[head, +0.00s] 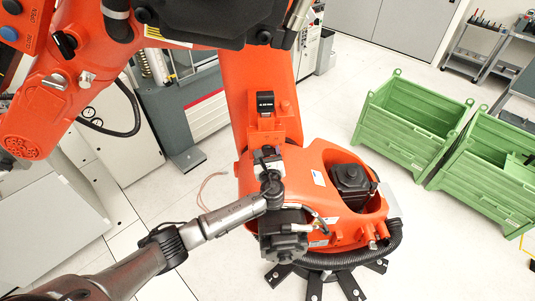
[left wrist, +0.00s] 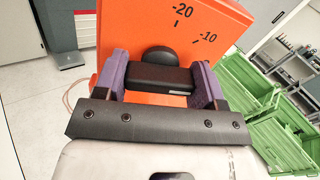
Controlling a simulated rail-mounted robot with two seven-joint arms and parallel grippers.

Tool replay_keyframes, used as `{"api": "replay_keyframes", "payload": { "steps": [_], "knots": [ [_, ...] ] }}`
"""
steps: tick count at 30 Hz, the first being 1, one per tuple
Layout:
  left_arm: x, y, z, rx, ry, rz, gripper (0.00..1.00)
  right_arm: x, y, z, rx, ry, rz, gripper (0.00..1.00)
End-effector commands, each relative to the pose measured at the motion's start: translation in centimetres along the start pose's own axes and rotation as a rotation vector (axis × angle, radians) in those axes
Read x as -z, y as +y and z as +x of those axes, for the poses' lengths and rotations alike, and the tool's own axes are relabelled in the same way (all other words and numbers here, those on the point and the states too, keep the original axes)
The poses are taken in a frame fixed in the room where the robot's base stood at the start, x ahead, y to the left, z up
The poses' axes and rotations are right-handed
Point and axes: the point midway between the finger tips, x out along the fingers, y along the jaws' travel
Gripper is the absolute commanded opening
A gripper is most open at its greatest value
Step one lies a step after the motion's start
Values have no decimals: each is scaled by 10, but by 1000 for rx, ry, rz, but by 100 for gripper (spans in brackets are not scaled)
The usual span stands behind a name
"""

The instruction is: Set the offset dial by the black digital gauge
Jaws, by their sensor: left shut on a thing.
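The black digital gauge (head: 265,100) stands upright on the orange housing in the head view. Its small white characters are too small to read surely. My left gripper (head: 267,156) is at the housing, just below the gauge. In the left wrist view, the gripper (left wrist: 158,78) has its two purple fingers shut on the black offset dial (left wrist: 158,57), one on each side of its bar-shaped grip. Behind it is an orange scale plate (left wrist: 125,25) with the marks -20 and -10 to the upper right of the knob. The rest of the scale is hidden or out of frame. My right gripper is not in view.
The big orange machine arm (head: 250,70) rises behind the dial, with a black motor (head: 350,182) to the right on its base. Green crates (head: 412,120) stand at the right. A grey cabinet (head: 180,115) stands at the left. Pale floor lies between.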

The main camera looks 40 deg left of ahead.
Motion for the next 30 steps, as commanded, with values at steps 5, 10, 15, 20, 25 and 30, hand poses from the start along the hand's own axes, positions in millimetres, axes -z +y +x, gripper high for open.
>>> {"api": "replay_keyframes", "payload": {
  "steps": [5, 10, 15, 20, 25, 30],
  "knots": [
    [0, 0, 0, 0, 0, -1, 40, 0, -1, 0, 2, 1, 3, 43],
    [1, 0, 0, 0, 0, -33, 40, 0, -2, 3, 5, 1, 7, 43],
    [2, 0, 0, 0, 0, -127, 40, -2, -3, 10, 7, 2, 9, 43],
    [3, 0, 0, -1, 1, -254, 40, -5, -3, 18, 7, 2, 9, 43],
    [3, 0, -1, -1, 1, -391, 40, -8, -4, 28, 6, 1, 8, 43],
    [3, 0, 0, 0, 0, -509, 40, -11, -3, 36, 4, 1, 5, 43]
  ]
}}
